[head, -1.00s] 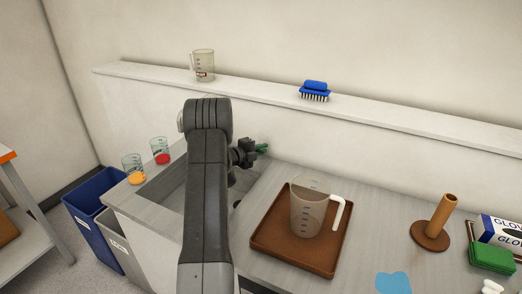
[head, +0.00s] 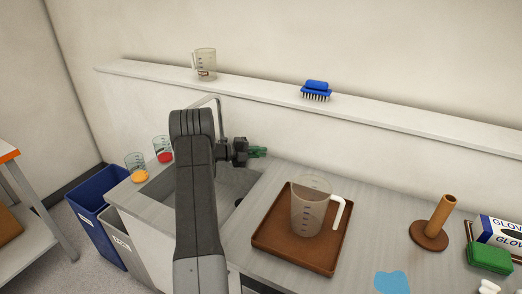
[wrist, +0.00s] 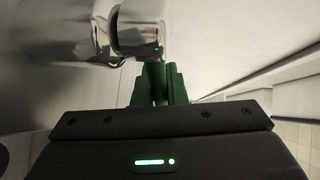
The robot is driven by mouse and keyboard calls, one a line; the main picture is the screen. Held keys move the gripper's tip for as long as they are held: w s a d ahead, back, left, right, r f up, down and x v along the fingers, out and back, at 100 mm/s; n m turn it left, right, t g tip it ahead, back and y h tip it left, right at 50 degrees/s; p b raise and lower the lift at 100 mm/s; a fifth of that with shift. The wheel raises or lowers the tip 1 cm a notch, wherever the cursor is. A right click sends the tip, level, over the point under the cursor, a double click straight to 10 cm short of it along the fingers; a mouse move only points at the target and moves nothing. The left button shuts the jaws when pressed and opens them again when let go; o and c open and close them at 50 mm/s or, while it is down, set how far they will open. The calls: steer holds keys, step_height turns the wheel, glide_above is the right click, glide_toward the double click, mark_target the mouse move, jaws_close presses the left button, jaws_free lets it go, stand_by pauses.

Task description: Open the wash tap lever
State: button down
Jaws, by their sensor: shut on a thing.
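The chrome wash tap shows its curved spout (head: 217,104) behind my arm at the back of the sink in the head view. Its shiny body (wrist: 138,36) fills the upper left of the wrist view. My gripper (head: 258,152) is beside the tap, to the right of the spout in the head view. In the wrist view its green fingers (wrist: 156,88) are shut on the tap lever (wrist: 155,76), a narrow green piece just under the chrome body. The fingers hide most of the lever, so its angle is hard to tell.
The sink basin (head: 232,181) lies partly behind my arm. Beakers with orange (head: 137,168) and red (head: 163,149) contents stand at left. A brown tray (head: 268,239) with a clear jug (head: 309,212) stands right of the sink. A wall shelf (head: 260,90) runs above, holding a blue brush (head: 316,91).

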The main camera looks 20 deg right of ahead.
steer(key=shift+s+a+m+g, duration=0.1)
steer(key=shift+a+m+g, duration=0.2)
steer(key=shift+g, duration=0.25)
steer(key=shift+s+a+m+g, duration=0.1)
steer(key=shift+a+m+g, duration=0.05)
steer(key=shift+m+g, duration=0.35)
steer(key=c, duration=1.5)
jaws_free()
steer(key=b+v, duration=0.1)
steer(key=v, duration=0.6)
steer(key=b+v, duration=0.1)
steer(key=v, duration=0.5)
steer(key=shift+a+r+b, duration=0.3)
steer(key=shift+a+b, duration=0.05)
